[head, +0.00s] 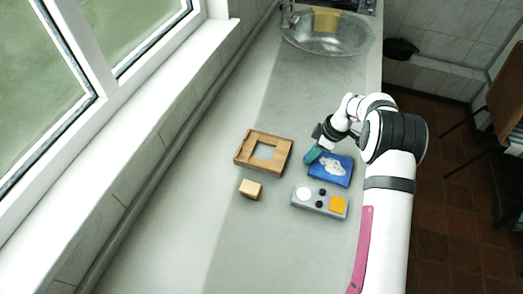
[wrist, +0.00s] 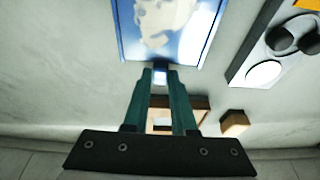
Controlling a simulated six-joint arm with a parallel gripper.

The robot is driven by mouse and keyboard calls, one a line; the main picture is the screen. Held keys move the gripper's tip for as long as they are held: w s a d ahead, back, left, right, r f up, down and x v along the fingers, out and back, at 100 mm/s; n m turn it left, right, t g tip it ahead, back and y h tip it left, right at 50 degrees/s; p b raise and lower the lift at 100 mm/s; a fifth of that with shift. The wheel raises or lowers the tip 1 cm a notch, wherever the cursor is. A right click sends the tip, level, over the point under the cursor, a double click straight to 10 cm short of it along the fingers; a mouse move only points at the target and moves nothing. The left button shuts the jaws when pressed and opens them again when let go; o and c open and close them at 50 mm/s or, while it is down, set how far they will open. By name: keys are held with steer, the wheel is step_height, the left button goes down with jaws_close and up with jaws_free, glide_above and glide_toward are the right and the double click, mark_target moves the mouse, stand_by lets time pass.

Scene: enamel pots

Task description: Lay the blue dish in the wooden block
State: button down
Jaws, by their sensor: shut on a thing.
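The blue dish (head: 331,170) is a flat rectangle with a pale, irregular patch in its middle. It also shows at the top of the wrist view (wrist: 165,28). My gripper (head: 312,155) is at the dish's left edge in the head view. In the wrist view its teal fingers (wrist: 160,74) are shut on a small pale part at the dish's near edge. I cannot tell whether the dish touches the counter. The wooden block (head: 257,166), a square frame with an opening, lies left of the dish, empty. It shows partly behind the fingers (wrist: 202,103).
A small wooden cube (head: 250,189) sits in front of the wooden block. A grey panel (head: 319,202) with a white disc, dark knobs and an orange square lies in front of the dish. A sink (head: 327,38) is at the far end. The counter's near left is clear.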

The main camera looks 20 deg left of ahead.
steer(key=shift+r, duration=2.2)
steer(key=a, duration=0.3)
steer(key=a+r, duration=0.1)
steer(key=a, duration=0.6)
steer(key=shift+w+a+r, duration=0.15)
steer(key=shift+a+r, duration=0.2)
steer(key=shift+r, duration=0.05)
steer(key=r, duration=0.2)
glide_above(245, 145)
steer(key=shift+n, duration=0.3)
steer(key=shift+a+f, duration=0.1)
steer(key=shift+f, duration=2.05)
steer(key=shift+f, duration=0.85)
